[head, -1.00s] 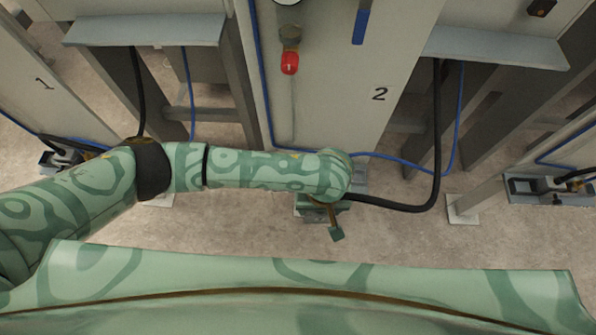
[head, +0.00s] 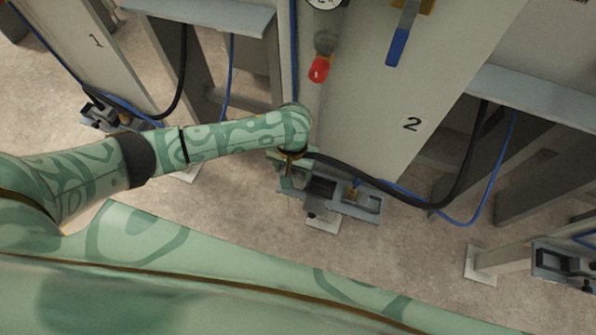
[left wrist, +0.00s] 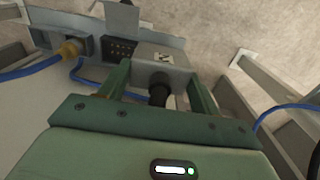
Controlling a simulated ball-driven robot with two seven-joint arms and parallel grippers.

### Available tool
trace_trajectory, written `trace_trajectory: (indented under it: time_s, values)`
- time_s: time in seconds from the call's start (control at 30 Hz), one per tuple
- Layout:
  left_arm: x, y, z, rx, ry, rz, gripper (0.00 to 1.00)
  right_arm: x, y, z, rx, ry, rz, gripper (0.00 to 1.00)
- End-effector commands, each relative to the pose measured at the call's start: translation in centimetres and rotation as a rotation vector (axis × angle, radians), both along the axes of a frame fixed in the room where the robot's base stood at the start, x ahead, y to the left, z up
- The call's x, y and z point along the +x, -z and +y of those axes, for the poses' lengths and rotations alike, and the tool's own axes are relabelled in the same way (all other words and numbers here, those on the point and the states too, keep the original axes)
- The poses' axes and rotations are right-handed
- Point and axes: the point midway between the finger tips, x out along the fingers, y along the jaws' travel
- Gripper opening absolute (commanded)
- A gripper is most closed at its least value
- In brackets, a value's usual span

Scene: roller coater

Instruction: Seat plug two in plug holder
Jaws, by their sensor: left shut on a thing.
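Plug two is a grey block (left wrist: 168,65) with a pale label on top and a black cable at its near end, in the left wrist view. My left gripper (left wrist: 160,72) is shut on it, one finger on each side. In the head view my left gripper (head: 288,172) is at the left end of the grey plug holder (head: 366,211), low beside the panel marked 2. The left wrist view shows the holder (left wrist: 45,38) with a dark socket (left wrist: 120,47) just left of the plug. Whether plug and holder touch, I cannot tell. My right gripper is out of view.
A black cable (head: 432,205) runs from the gripper to the right. A yellow connector (left wrist: 71,48) with a blue cable (left wrist: 28,69) is on the holder's left in the wrist view. Panel 2 (head: 380,130) stands behind. Open floor (head: 410,260) lies in front.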

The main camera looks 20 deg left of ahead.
Motion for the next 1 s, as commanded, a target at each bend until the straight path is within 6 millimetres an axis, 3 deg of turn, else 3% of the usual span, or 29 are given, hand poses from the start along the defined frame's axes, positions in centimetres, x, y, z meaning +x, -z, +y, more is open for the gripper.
trace_trajectory:
  time_s: [0.03,0.1,0.37,0.6,0.97,1.0]
  values:
    - [0.6,2.5,0.0,-0.001,-0.001,0.011,0.32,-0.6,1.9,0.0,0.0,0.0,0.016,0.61]
    - [1.6,3.5,0.2,0.0,0.0,0.011,0.32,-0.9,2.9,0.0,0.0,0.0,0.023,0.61]
    - [3.3,4.7,0.4,-0.001,0.001,0.005,0.32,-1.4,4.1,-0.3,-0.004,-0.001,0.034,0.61]
    - [3.7,8.4,0.5,0.0,0.0,0.008,0.32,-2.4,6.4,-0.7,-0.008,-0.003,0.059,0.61]
    - [3.8,8.3,0.5,-0.001,0.001,0.003,0.32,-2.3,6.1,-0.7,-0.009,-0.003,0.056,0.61]
    - [3.7,8.3,0.5,0.0,0.001,0.004,0.69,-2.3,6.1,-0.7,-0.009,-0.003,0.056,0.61]
